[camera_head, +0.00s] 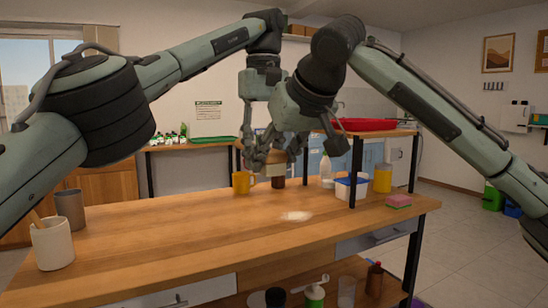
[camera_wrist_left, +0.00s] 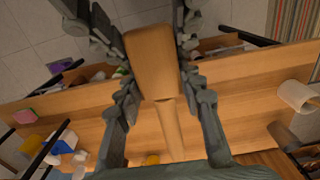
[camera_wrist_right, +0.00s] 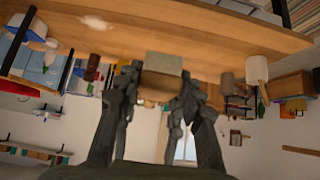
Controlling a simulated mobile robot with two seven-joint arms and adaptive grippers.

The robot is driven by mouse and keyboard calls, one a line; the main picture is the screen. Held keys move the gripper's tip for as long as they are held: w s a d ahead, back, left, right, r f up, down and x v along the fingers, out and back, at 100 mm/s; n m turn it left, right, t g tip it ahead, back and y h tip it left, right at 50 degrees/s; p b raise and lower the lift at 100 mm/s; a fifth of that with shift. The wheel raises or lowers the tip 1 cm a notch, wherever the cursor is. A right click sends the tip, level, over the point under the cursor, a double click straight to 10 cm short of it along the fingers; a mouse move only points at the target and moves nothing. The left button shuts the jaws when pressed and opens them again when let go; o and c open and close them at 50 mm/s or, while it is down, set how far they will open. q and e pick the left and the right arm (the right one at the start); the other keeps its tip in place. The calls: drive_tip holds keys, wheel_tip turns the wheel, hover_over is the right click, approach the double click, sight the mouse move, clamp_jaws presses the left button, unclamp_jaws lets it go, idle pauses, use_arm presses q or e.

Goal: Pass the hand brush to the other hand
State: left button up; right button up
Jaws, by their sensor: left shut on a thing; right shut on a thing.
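The hand brush (camera_wrist_left: 152,60) has a wide wooden head and a narrower wooden handle. In the left wrist view its head lies between the fingers of my left gripper (camera_wrist_left: 155,85), with the handle running toward the wrist. In the right wrist view the brush (camera_wrist_right: 163,66) sits between the fingertips of my right gripper (camera_wrist_right: 158,88). Both grippers are shut on it. In the head view my left gripper (camera_head: 250,150) and right gripper (camera_head: 290,145) meet above the far side of the table, largely hiding the brush (camera_head: 274,157) between them.
A pale powder patch (camera_head: 296,216) lies on the wooden table (camera_head: 190,232). A yellow mug (camera_head: 243,182) and dark jar (camera_head: 278,182) stand behind it. A sponge (camera_head: 398,201) lies at right; a white cup (camera_head: 52,245) and grey cup (camera_head: 70,208) stand at left. The table's middle is mostly clear.

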use_arm(q)
drive_tip(key=o, duration=1.3)
drive_tip(key=shift+c, duration=0.2)
